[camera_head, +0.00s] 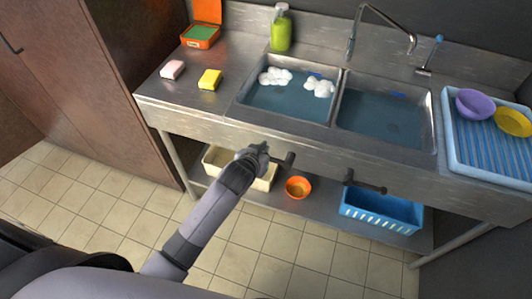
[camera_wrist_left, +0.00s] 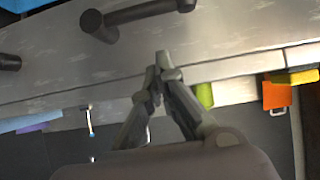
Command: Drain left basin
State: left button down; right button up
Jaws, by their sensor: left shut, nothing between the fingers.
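The left basin (camera_head: 262,101) holds bluish water with white foam clumps (camera_head: 276,76) on it. Below its front edge, a dark drain handle (camera_head: 288,160) with a brownish end sticks out of the sink's front panel; it also shows in the left wrist view (camera_wrist_left: 130,15). My left gripper (camera_head: 262,152) is shut and empty, just left of this handle in the head view. In the left wrist view, the closed fingertips (camera_wrist_left: 161,68) look close to the handle but apart from it. My right gripper is not in view.
The right basin (camera_head: 378,118) also holds water, with a second dark handle (camera_head: 364,183) below it. A cream bin (camera_head: 264,182), orange bowl (camera_head: 298,187) and blue basket (camera_head: 378,212) sit on the lower shelf. Sponges (camera_head: 209,79) and a green bottle (camera_head: 281,33) stand on the counter.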

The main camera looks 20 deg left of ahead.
pick_arm(q)
jog(key=shift+w+d+f, duration=0.1)
jog(key=shift+w+f, duration=0.25)
jog(key=shift+f, duration=0.45)
jog(key=shift+w+a+f, duration=0.1)
jog(key=shift+w+f, duration=0.2)
jog(key=shift+f, duration=0.5)
jog(key=shift+w+d+f, duration=0.1)
jog(key=shift+w+f, duration=0.25)
jog(key=shift+f, duration=0.45)
jog(key=shift+f+h, duration=0.15)
jog(key=shift+h, duration=0.15)
jog(key=shift+a+f+n+h, duration=0.3)
jog(key=shift+a+f+n, duration=0.1)
jog(key=shift+n, duration=0.1)
notch_tip(320, 180, down, 7)
jog(key=n+h+b, duration=0.4)
jog(key=b, duration=0.8)
jog(key=shift+d+f+t+h+b, duration=0.15)
jog(key=shift+d+t+h+b, duration=0.15)
jog(key=shift+t+h+b, duration=0.1)
jog(key=shift+f, duration=0.1)
